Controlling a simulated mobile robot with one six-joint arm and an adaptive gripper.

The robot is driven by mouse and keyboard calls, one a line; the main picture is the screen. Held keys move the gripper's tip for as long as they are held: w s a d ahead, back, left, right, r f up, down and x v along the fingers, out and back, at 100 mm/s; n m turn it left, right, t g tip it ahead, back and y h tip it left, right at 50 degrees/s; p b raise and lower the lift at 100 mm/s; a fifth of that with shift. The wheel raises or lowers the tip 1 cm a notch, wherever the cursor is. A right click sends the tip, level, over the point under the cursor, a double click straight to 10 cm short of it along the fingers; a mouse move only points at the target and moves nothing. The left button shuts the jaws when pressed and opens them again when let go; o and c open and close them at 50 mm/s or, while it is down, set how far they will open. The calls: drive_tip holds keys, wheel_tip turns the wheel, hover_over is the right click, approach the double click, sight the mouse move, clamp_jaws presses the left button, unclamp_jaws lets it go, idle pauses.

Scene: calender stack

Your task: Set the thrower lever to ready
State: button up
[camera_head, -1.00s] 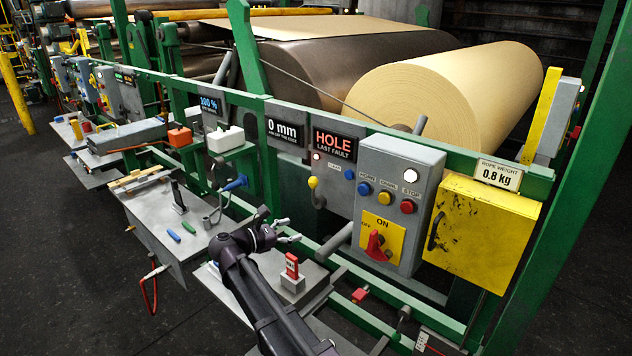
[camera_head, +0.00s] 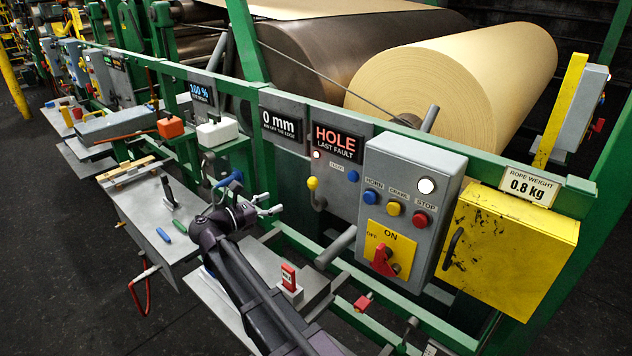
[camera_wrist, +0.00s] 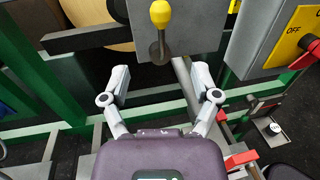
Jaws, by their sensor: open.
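A lever with a yellow knob (camera_head: 313,184) hangs on the grey panel under the red HOLE display (camera_head: 337,142). It is most likely the thrower lever; I see no readable label for its positions. In the wrist view the yellow knob (camera_wrist: 160,14) is at the top centre, its grey stem pointing down, beyond my fingertips. My gripper (camera_head: 272,203) is left of and slightly below the lever in the head view. In the wrist view my gripper (camera_wrist: 160,74) has its fingers spread wide, with nothing between them and apart from the lever.
A grey control box (camera_head: 408,205) with buttons and a red rotary switch (camera_head: 384,262) stands right of the lever. A yellow box (camera_head: 507,243) is farther right. Green rails (camera_head: 290,235) and a grey bar (camera_head: 336,246) run below. A small red-topped block (camera_head: 289,278) stands on the shelf.

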sight(312, 185)
drive_tip(key=shift+r, duration=0.1)
drive_tip(key=shift+x, duration=7)
clamp_jaws()
